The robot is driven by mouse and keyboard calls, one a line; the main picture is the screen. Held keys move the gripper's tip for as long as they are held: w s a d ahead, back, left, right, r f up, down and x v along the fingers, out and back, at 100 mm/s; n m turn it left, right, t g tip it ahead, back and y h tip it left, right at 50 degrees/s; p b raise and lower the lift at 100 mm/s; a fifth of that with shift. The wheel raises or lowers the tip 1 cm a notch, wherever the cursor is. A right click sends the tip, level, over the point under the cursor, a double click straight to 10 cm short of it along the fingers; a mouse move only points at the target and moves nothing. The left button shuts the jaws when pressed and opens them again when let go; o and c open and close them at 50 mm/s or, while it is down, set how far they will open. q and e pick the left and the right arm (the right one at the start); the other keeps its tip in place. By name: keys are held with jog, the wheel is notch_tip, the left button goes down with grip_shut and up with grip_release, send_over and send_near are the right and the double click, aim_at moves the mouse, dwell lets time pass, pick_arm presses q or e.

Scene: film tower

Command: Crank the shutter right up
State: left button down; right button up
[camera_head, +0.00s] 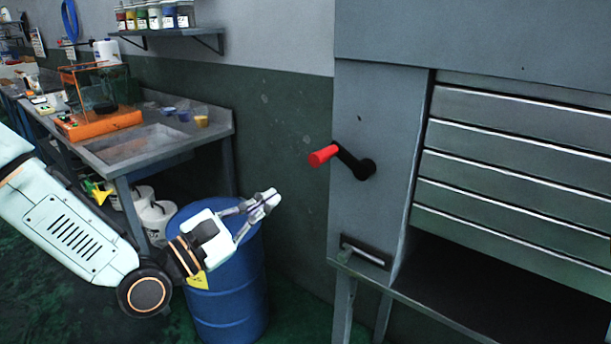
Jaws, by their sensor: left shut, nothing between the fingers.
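The slatted metal shutter (515,155) hangs at the right of the view in a grey housing. Its lower edge stands above a dark opening, so it is partly raised. A black crank (356,163) with a red handle (322,155) is mounted on the housing's left panel, the handle pointing left. My left gripper (268,198) is shut and empty, left of and below the crank, in front of a blue drum. It is apart from the handle. My right gripper is not in view.
The blue drum (232,295) stands on the floor behind my left gripper. A workbench (170,152) with an orange machine (100,122) runs along the left wall under a shelf of jars (155,32). A slot-shaped bracket (364,252) sits below the crank. The space before the crank is clear.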

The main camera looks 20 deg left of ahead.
pick_arm(q)
jog(key=w+d+r+b, duration=0.1)
jog(key=w+d+r, duration=0.3)
jog(key=w+d, duration=0.1)
jog(key=shift+w+d+r, duration=0.2)
jog(key=shift+w+d, duration=0.1)
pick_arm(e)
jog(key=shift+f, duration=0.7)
pick_arm(q)
jog(key=shift+r, duration=0.1)
jog(key=shift+s+r+m, duration=0.15)
jog(key=shift+r+m, duration=0.1)
jog(key=shift+m, duration=0.55)
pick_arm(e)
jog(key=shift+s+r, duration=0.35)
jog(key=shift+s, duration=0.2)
